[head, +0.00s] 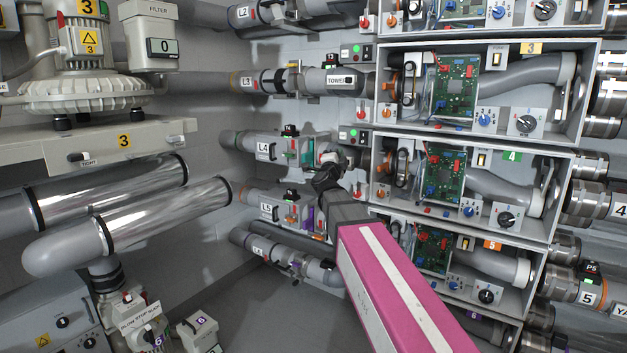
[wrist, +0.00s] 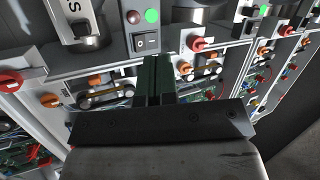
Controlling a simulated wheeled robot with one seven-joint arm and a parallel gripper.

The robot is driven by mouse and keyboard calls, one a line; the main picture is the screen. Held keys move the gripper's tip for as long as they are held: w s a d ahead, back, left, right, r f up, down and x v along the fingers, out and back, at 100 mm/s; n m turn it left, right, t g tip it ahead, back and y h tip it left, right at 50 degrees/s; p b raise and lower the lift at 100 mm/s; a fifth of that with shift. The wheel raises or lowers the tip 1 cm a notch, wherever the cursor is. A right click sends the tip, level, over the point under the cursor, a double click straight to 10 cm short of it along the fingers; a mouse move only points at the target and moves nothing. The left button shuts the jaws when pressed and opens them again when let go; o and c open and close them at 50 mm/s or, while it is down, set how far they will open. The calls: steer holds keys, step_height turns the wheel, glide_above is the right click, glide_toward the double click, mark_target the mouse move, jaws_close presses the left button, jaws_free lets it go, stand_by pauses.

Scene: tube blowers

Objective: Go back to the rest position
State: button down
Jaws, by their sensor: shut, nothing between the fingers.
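My gripper (wrist: 157,80) shows in the wrist view as two dark fingers side by side, closed together with nothing between them. Just beyond the fingertips is a panel with a black rocker switch (wrist: 146,41) and a lit green lamp (wrist: 152,16). I cannot tell whether the fingertips touch the panel. In the head view my pink arm reaches from the lower right toward the back wall. My gripper (head: 326,178) is there near the pipes marked L4 and L5, its fingertips small and dark.
Open-fronted boxes with circuit boards and knobs, such as box 4 (head: 512,157), stand to the right of my arm. A blower (head: 82,95) and two shiny pipes (head: 150,220) are on the left.

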steer(key=s+a+f+n+g+y, duration=0.1)
steer(key=s+f+n+g+y, duration=0.3)
steer(key=f, duration=0.6)
steer(key=s+f+n+g+y, duration=0.1)
steer(key=f+n+g+y, duration=0.25)
steer(key=f+n, duration=0.55)
steer(key=s+a+f+n+g+y, duration=0.1)
steer(key=s+f+n+g+y, duration=0.2)
steer(key=f, duration=0.9)
steer(key=s+d+f+n+g+h, duration=0.1)
steer(key=s+d+f+g, duration=0.3)
steer(key=s+f, duration=0.4)
steer(key=s+d+f+n+g+h, duration=0.1)
steer(key=s+d+f+n+g, duration=0.1)
steer(key=s+d+f+g, duration=0.3)
steer(key=s+f+g, duration=0.1)
steer(key=s+f, duration=0.3)
steer(key=s, duration=0.3)
steer(key=shift+s, duration=0.25)
